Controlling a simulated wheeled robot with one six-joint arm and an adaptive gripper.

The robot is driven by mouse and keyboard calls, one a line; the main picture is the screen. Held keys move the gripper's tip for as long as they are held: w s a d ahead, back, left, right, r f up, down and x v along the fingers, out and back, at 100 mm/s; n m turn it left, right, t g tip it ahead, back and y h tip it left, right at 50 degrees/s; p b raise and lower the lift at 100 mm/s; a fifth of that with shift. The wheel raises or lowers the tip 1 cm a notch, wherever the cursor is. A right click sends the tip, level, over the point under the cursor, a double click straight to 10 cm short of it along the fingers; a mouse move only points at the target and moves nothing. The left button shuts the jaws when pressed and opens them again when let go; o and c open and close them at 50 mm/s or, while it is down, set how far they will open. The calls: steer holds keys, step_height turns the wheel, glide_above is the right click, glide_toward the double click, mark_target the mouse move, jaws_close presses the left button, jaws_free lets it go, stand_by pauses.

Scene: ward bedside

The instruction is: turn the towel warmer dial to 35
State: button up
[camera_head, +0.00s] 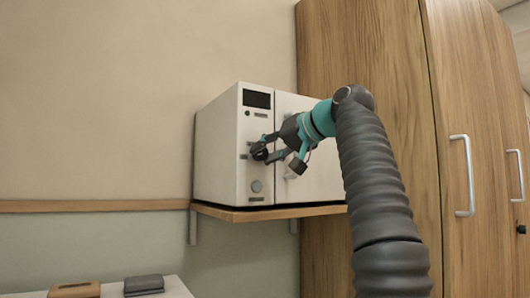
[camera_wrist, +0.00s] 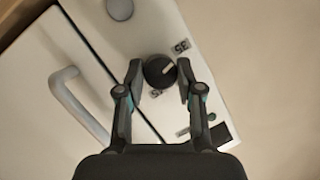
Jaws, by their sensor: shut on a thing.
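The towel warmer (camera_head: 218,160) is a white box on a wall shelf. Its dial (camera_wrist: 159,72) is round and black, with a pale pointer mark that points towards the upper right in the wrist view. A label reading 35 (camera_wrist: 181,46) sits up and right of the dial; another small label (camera_wrist: 157,93) lies just below it, its figures hard to read. My gripper (camera_wrist: 160,68) is shut on the dial, one finger on each side. In the head view my gripper (camera_head: 264,152) is at the warmer's front panel and largely covers the dial.
The panel also has a dark display (camera_head: 257,99) and a pale round knob (camera_head: 256,186) below. The warmer's door has a handle (camera_wrist: 78,100). The wooden shelf (camera_head: 270,214) is underneath. A tall wooden cabinet (camera_head: 400,60) stands at right. Two small items lie on a surface at lower left.

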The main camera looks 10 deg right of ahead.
steer(key=shift+f, duration=0.15)
stand_by(0.3)
steer(key=o, duration=1.2)
steer(key=shift+c, duration=0.2)
steer(key=v, duration=0.7)
steer(key=shift+s, duration=0.2)
